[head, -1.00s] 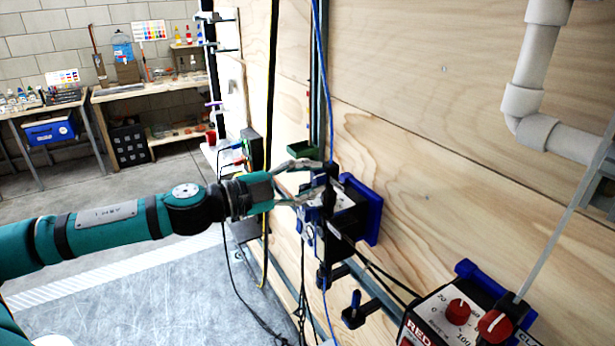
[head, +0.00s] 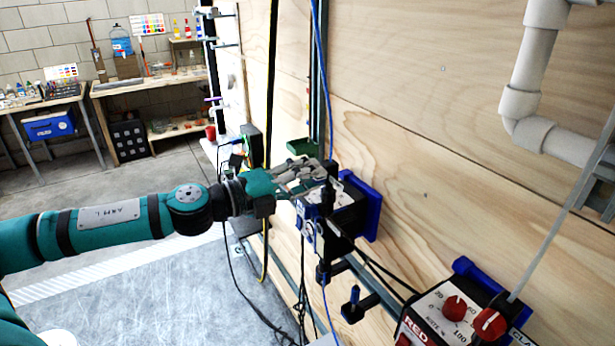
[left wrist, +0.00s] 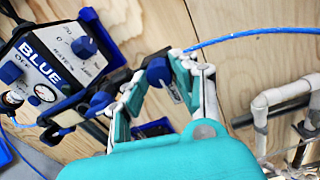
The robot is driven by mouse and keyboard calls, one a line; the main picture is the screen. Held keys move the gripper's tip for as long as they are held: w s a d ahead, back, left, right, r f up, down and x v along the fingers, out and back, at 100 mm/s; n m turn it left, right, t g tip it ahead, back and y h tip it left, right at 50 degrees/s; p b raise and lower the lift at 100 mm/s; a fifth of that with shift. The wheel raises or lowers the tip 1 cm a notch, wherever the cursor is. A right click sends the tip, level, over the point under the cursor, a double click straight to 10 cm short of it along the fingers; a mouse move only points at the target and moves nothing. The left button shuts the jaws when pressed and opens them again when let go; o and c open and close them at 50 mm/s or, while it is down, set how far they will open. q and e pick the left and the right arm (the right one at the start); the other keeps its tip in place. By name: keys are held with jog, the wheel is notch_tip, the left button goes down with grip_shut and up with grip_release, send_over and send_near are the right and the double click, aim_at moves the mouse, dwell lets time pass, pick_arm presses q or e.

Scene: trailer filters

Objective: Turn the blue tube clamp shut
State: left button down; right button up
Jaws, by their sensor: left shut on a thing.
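The blue tube clamp shows in the left wrist view as a dark body with a blue end (left wrist: 158,72), beside the wall. The blue tube (left wrist: 250,34) runs from near it to the right. In the head view the dark clamp (head: 328,195) stands just beyond my fingertips, and the tube (head: 329,100) comes down the wall to it. My left gripper (head: 318,178) is shut on the clamp; its fingers lie on both sides of it in the left wrist view (left wrist: 155,85). The fingers hide part of the clamp. My right gripper is in no view.
The control box marked BLUE (left wrist: 50,68) sits close beside the clamp; it also shows in the head view (head: 312,228). A box marked RED (head: 445,315) is at lower right. Grey pipes (head: 530,90) run along the wooden wall. Cables (head: 300,290) hang below the clamp.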

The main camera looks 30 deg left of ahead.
pick_arm(q)
jog(key=shift+m, duration=0.3)
jog(key=c, duration=1)
grip_release()
